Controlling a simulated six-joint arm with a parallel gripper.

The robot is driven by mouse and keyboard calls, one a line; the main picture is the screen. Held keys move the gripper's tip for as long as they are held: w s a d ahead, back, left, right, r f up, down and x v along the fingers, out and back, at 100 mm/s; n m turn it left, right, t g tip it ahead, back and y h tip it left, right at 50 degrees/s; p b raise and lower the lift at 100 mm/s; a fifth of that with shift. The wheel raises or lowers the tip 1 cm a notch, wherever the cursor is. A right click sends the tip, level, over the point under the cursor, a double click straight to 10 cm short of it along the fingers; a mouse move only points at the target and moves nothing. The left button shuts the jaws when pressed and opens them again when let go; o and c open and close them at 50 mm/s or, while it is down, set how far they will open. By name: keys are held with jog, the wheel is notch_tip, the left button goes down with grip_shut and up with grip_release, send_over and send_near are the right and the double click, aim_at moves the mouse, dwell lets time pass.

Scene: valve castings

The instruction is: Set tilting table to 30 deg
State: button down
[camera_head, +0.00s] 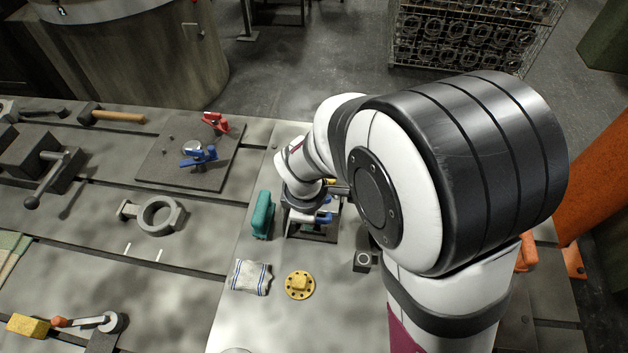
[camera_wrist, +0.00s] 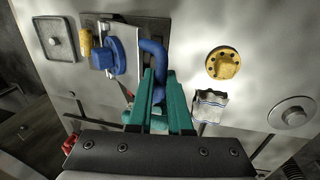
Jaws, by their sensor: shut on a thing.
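The tilting table (camera_head: 318,234) is a dark-based fixture right of centre, partly hidden under my wrist. In the wrist view it shows a pale plate (camera_wrist: 122,35), a round blue knob (camera_wrist: 115,55) and a curved blue handle (camera_wrist: 153,48). My gripper (camera_wrist: 160,85) comes in from below with teal fingers and is shut on the blue handle, whose lower part lies between the fingers. In the head view the fingertips are hidden by my arm. The table's angle cannot be read from either view.
A striped cloth (camera_head: 251,277) and a yellow flange (camera_head: 300,285) lie in front. A plate with blue and red clamps (camera_head: 165,175) lies farther back left.

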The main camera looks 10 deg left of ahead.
jog(key=c, duration=0.8)
grip_release()
jog(key=shift+s, duration=0.1)
jog(key=shift+c, duration=0.2)
notch_tip(320, 180, up, 16)
jog(key=s, duration=0.2)
jog(key=shift+s+f, duration=0.2)
jog(key=shift+s, duration=0.15)
